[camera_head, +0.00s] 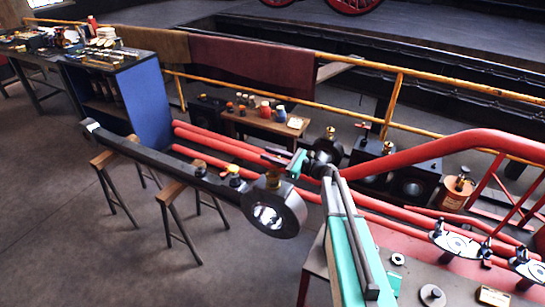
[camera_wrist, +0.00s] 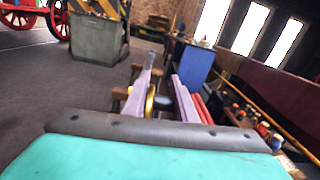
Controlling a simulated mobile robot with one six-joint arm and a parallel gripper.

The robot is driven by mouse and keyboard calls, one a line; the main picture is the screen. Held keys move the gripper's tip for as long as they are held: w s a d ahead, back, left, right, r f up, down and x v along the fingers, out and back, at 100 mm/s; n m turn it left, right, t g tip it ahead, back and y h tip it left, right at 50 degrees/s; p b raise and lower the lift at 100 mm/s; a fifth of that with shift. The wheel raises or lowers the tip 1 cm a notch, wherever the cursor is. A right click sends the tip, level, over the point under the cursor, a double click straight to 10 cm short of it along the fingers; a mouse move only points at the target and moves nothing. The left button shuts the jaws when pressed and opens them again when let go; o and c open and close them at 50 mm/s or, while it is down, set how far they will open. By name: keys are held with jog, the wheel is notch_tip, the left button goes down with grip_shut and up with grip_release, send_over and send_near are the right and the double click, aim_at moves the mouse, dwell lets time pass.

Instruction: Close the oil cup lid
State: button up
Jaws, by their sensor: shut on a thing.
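The lid is too small to make out clearly in the head view. My gripper (camera_head: 274,155), on the teal arm, is just above and beside the cup. In the wrist view its two purple-grey fingers (camera_wrist: 162,97) stand apart, with a brass curved part (camera_wrist: 150,101) between them, partly hidden by the left finger. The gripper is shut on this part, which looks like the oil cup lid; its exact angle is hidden.
The rod rests on wooden trestles (camera_head: 170,191). Red pipes (camera_head: 215,143) run behind it, and a yellow rail (camera_head: 340,103) lies beyond. A small table with jars (camera_head: 265,124) stands behind. A bench with small parts (camera_head: 470,290) is at the lower right. Open floor lies front left.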

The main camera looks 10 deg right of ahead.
jog(key=shift+a, duration=0.2)
jog(key=shift+s+a+f+n+b, duration=0.2)
jog(key=shift+s+a+n+b, duration=0.4)
jog(key=shift+n+b, duration=2.15)
jog(key=shift+s+a+f+n+b, duration=0.3)
jog(key=shift+s+n+b, duration=0.75)
jog(key=shift+b, duration=3.15)
jog(key=shift+s+a+f+n+b, duration=0.15)
jog(key=shift+s+a+n+b, duration=0.35)
jog(key=shift+n+b, duration=2.4)
jog(key=shift+w+a+m+b, duration=0.1)
jog(key=shift+m+b, duration=0.3)
jog(key=shift+b, duration=0.35)
jog(key=o, duration=0.9)
jog(key=shift+f, duration=0.15)
